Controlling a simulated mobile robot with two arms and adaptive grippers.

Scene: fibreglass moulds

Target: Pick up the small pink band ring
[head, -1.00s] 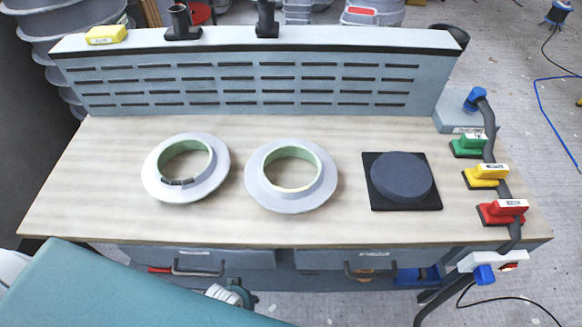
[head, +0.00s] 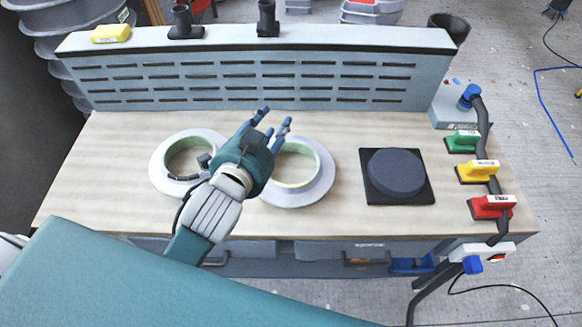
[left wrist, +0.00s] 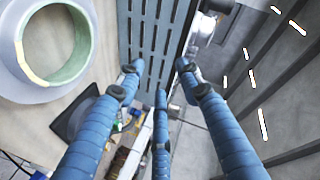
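I see no small pink band ring in either view. Two pale grey ring moulds with green inner walls lie on the bench, the left one (head: 163,161) and the right one (head: 318,187). My left gripper (head: 275,118) is above the bench, in front of the gap between the moulds, and hides part of both. Its blue fingers are spread, with nothing between them, also in the left wrist view (left wrist: 157,80). A ring mould (left wrist: 32,76) shows there at upper left. My right gripper is not in view.
A dark round block on a square black plate (head: 372,196) lies right of the moulds. Green (head: 464,142), yellow (head: 479,172) and red (head: 492,207) sanding blocks line the right edge beside a hose. A slotted panel (head: 260,62) closes the back. The bench's front strip is clear.

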